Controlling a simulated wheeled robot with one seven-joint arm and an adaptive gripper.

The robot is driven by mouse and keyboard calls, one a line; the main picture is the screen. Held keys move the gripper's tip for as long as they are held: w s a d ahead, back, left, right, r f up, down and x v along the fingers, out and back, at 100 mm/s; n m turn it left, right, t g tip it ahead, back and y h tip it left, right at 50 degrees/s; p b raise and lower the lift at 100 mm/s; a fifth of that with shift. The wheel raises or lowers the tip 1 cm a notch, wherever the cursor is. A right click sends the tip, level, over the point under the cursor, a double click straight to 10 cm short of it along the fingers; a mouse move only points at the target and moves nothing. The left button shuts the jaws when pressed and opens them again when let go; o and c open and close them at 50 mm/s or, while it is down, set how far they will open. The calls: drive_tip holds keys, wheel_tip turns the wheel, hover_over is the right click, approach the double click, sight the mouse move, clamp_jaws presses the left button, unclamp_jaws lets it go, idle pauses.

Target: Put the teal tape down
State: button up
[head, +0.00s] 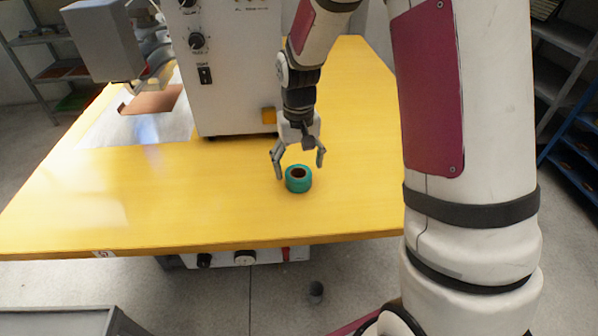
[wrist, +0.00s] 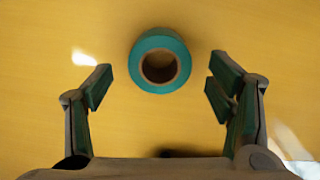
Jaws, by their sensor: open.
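The teal tape (head: 298,186) is a roll with a brown core, lying flat on the yellow table (head: 200,210). In the wrist view the teal tape (wrist: 137,62) sits at the upper middle, and I look down into its hole. My gripper (head: 299,164) is open, with its fingers spread wide above and just behind the roll in the head view. In the wrist view my gripper (wrist: 157,90) has a finger on either side, with clear gaps between them and the tape. Nothing is held.
A white machine (head: 232,70) with knobs stands on the table behind and left of the tape. A metal plate (head: 140,128) lies at the left. The table's front edge is near the tape; the table top around the roll is clear. Shelves (head: 570,140) stand at the right.

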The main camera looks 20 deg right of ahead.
wheel_tip(320, 180, up, 8)
drive_tip(key=p, duration=0.1)
drive_tip(key=shift+r, duration=0.2)
drive_tip(key=s+a+r, duration=0.1)
drive_tip(key=s+r, duration=0.6)
drive_tip(key=s, duration=0.1)
drive_tip(key=s+a+r, duration=0.1)
drive_tip(key=s+r, duration=0.1)
drive_tip(key=s, duration=1)
drive_tip(key=s+a+r+n+t, duration=0.1)
drive_tip(key=s+r, duration=0.1)
drive_tip(key=s, duration=0.9)
drive_tip(key=shift+s+a+r+n+t, duration=0.2)
drive_tip(key=shift+s+n+t, duration=0.1)
drive_tip(key=shift+s, duration=0.05)
wheel_tip(320, 180, up, 14)
drive_tip(key=t+p, duration=0.2)
drive_tip(key=p, duration=1)
drive_tip(key=shift+d+t, duration=0.2)
drive_tip(key=shift+t, duration=0.1)
drive_tip(key=shift+w, duration=0.1)
